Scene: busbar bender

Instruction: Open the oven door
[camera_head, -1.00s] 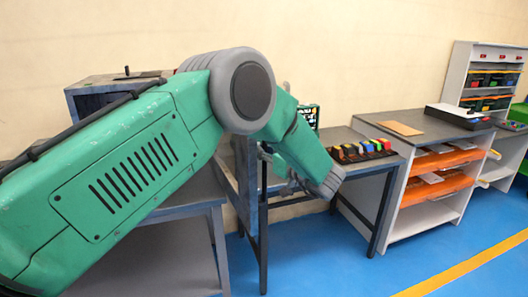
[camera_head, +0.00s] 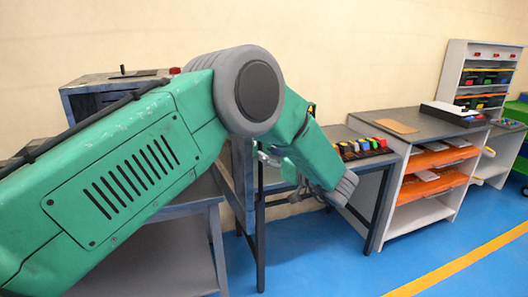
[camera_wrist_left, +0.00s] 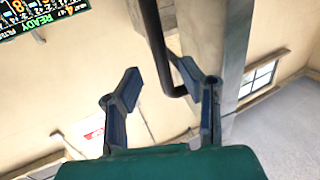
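The oven (camera_head: 88,98) is a grey box on a bench at the left in the head view, mostly hidden by my left arm. A grey upright panel (camera_head: 243,180), apparently its door, stands out edge-on beyond the arm. In the left wrist view, a dark curved handle (camera_wrist_left: 154,35) runs beside a grey panel edge (camera_wrist_left: 200,35). My left gripper (camera_wrist_left: 160,80) is open, its two fingers apart, with the handle's lower bend between or just beyond the tips. I cannot tell whether they touch. In the head view the gripper (camera_head: 277,160) is partly hidden by its arm.
A bench with coloured blocks (camera_head: 362,147) stands right of the gripper. Further right are a shelf unit with orange trays (camera_head: 440,158) and a tall rack (camera_head: 485,75). A lit display (camera_wrist_left: 40,12) shows top left in the wrist view. Blue floor is clear in front.

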